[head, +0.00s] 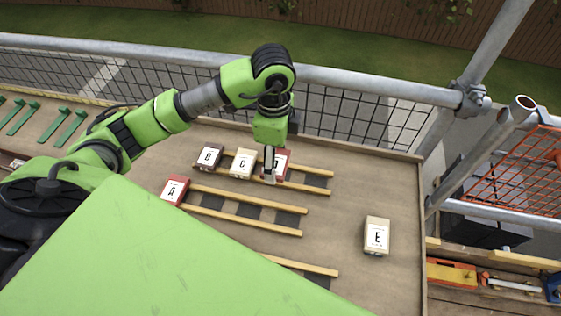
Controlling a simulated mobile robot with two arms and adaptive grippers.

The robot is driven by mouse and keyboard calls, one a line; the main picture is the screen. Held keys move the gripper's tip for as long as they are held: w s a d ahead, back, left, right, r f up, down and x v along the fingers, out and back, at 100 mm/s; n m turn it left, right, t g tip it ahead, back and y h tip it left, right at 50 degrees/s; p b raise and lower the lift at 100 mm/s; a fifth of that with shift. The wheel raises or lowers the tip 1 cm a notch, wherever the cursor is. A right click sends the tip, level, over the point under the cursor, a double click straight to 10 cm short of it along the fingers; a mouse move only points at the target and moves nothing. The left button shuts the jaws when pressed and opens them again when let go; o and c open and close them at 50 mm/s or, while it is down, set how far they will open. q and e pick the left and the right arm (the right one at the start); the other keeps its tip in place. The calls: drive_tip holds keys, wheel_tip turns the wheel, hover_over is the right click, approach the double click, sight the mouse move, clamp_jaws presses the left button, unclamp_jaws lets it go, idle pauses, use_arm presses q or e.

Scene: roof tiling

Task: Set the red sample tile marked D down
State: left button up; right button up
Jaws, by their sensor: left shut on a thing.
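The red sample tile marked D (283,162) is at the right end of a row with tile B (209,157) and tile C (243,163), on the upper pair of wooden battens. My left gripper (272,167) reaches down from above and is shut on tile D. A gripper finger covers the tile's left part. I cannot tell whether the tile touches the battens. The red tile A (174,190) lies at the left end of the middle battens. The cream tile E (377,236) lies apart on the board at the right. My right gripper is not in view.
The upper battens (314,180) are bare right of tile D. The middle battens (262,218) are bare right of A. A scaffold rail (350,83) with mesh runs behind. Green brackets (70,128) lie at far left. A yellow-orange tool (452,272) lies lower right.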

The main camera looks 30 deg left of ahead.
sight(278, 151)
use_arm(q)
drive_tip(key=w+f, duration=0.1)
drive_tip(key=f, duration=0.1)
drive_tip(key=w+a+f, duration=0.1)
drive_tip(key=w+f, duration=0.1)
drive_tip(key=shift+w+f+p, duration=0.1)
drive_tip(key=shift+p, duration=0.25)
drive_tip(key=shift+w+a+f, duration=0.1)
drive_tip(key=shift+w+f, duration=0.25)
drive_tip(key=shift+f, duration=0.15)
wheel_tip(278, 151, down, 3)
drive_tip(key=shift+w+p, duration=0.1)
drive_tip(key=shift+p, duration=0.75)
drive_tip(key=shift+f, duration=0.3)
drive_tip(key=shift+f+b, duration=0.4)
drive_tip(key=o, duration=1.2)
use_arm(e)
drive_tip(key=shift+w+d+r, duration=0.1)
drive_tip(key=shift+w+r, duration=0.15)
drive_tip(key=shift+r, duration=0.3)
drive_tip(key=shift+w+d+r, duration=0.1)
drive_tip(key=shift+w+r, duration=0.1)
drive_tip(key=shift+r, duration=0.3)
use_arm(q)
drive_tip(key=shift+r, duration=0.1)
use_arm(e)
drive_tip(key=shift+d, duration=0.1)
